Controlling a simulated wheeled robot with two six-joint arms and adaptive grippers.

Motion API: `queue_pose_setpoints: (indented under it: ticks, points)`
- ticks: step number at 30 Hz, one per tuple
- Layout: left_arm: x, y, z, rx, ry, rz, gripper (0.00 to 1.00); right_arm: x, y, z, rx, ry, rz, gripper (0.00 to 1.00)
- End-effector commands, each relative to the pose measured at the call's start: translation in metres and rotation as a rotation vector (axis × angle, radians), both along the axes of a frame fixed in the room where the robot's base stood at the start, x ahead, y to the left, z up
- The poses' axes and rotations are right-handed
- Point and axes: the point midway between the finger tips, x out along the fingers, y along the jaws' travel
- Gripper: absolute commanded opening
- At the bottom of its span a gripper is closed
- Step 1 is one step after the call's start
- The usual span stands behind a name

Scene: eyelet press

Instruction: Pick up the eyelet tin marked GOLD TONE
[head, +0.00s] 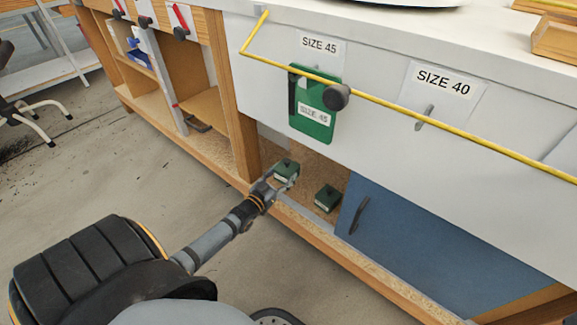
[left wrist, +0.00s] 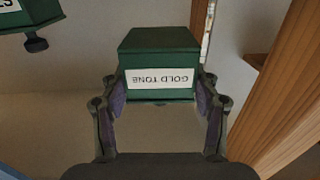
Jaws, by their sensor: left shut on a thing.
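The green eyelet tin (left wrist: 160,52) carries a white label reading GOLD TONE, upside down in the left wrist view. My left gripper (left wrist: 160,100) is shut on it, with one finger against each side. In the head view the tin (head: 286,169) is in the low opening under the bench, at the end of my left arm, and my left gripper (head: 277,182) partly covers it. I cannot tell whether the tin is clear of the shelf. My right gripper is not in view.
A second green tin (head: 327,197) stands to the right on the shelf. A blue door (head: 420,240) is right of the opening, a wooden post (head: 236,110) left. A green SIZE 45 piece (head: 314,105) hangs above, near a yellow rail (head: 420,107).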

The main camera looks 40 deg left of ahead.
Motion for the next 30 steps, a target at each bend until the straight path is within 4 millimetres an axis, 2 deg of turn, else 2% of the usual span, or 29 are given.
queue_pose_setpoints:
  ticks: [1, 6, 12, 15, 21, 30]
  points:
    - [-0.013, 0.001, 0.009, 0.000, 0.001, -0.002, 0.22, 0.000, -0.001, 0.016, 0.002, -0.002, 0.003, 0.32]
    - [-0.065, 0.005, 0.009, 0.000, 0.003, -0.001, 0.22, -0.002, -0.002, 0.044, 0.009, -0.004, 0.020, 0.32]
    - [-0.123, 0.009, 0.007, 0.000, -0.001, -0.001, 0.22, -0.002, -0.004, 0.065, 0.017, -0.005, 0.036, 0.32]
    - [-0.142, 0.011, 0.005, 0.000, -0.002, -0.001, 0.22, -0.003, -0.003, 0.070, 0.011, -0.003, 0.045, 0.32]
    - [-0.161, 0.012, 0.003, 0.000, -0.004, -0.001, 0.22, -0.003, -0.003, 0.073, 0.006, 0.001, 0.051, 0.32]
    - [-0.164, 0.012, 0.002, -0.001, -0.005, -0.001, 0.22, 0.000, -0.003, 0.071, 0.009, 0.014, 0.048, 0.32]
